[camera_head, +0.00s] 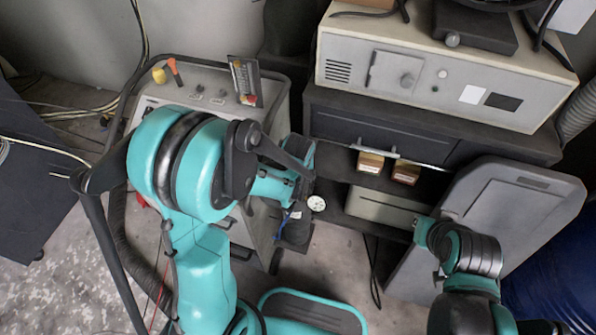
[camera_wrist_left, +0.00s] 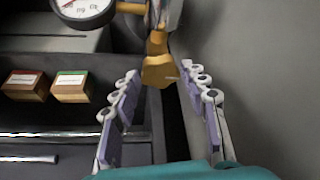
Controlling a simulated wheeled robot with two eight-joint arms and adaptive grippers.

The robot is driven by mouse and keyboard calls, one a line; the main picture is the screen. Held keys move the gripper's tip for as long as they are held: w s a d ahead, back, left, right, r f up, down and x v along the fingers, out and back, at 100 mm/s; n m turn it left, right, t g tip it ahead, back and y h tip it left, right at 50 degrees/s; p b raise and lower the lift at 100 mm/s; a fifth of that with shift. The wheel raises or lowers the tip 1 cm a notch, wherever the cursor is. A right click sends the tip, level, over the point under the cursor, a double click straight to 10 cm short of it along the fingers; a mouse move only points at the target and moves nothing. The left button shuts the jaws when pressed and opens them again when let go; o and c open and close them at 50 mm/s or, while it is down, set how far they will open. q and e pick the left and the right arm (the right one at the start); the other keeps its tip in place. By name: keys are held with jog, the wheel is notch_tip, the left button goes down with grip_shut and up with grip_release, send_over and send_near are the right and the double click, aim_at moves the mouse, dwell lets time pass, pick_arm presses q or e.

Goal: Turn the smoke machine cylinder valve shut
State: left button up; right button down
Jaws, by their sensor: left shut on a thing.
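The smoke machine cylinder (camera_head: 297,228) is dark and stands beside the pale cabinet, partly hidden by my left arm. Its round white gauge (camera_head: 316,203) shows in the head view and is cut off at the top of the left wrist view (camera_wrist_left: 84,8). In the head view my left wrist hides the valve and the fingers. My right arm (camera_head: 468,250) is at the lower right, and no right fingers show.
A pale cabinet (camera_head: 225,85) stands close behind my left arm. A shelf (camera_head: 385,130) carries a beige instrument (camera_head: 440,80), with two small boxes (camera_head: 371,162) below. A grey panel (camera_head: 520,215) leans at right. Hoses and cables (camera_head: 120,215) hang at left.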

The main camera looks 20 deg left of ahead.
pick_arm(q)
jog(key=m, duration=0.2)
jog(key=m+h, duration=0.1)
jog(key=m, duration=0.1)
jog(key=m+h, duration=0.1)
jog(key=m, duration=0.1)
jog(key=shift+a+b, duration=0.25)
jog(key=shift+b, duration=0.05)
jog(key=shift+h, duration=0.3)
jog(key=o, duration=1.2)
jog(key=shift+c, duration=0.2)
jog(key=v, duration=0.7)
jog(key=shift+r, duration=0.2)
jog(key=shift+s, duration=0.1)
